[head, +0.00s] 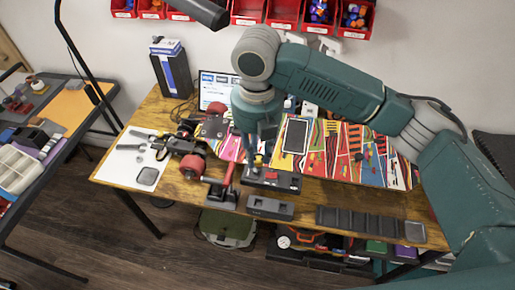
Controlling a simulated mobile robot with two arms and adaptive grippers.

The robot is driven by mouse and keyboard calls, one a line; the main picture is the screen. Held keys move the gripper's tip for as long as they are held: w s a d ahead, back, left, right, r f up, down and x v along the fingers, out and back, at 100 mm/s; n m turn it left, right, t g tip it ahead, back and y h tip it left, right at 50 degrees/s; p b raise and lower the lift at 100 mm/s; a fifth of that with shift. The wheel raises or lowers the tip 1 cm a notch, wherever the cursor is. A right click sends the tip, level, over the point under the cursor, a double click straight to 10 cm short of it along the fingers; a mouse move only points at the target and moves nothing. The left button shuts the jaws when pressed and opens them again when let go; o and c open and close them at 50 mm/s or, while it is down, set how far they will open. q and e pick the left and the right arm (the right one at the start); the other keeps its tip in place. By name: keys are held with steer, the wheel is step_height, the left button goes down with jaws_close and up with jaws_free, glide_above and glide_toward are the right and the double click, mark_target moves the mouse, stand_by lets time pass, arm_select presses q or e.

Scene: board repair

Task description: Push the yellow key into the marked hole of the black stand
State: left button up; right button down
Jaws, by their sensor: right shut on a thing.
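My right gripper (254,164) reaches down from the teal arm to just above the black stand. It is shut on the yellow key, which shows only as a small yellow spot (258,160) at the fingertips. The black stand (281,180) lies near the table's front edge and has small red parts on its top. The marked hole is too small to make out, and I cannot tell whether the key touches the stand. My left gripper is not in view.
A dark block (270,207) sits in front of the stand, and a black tray (365,222) lies to its right. A red-handled tool (229,175) stands close at the left. A skateboard-like truck with red wheels (192,167) is further left. A colourful board (345,150) lies behind.

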steer(key=shift+f+b, duration=3.35)
steer(key=shift+f, duration=6.1)
steer(key=shift+f, duration=0.7)
steer(key=shift+p, duration=0.35)
steer(key=shift+f, duration=0.4)
steer(key=shift+f+p, duration=0.1)
steer(key=shift+p, duration=0.2)
steer(key=shift+f, duration=0.25)
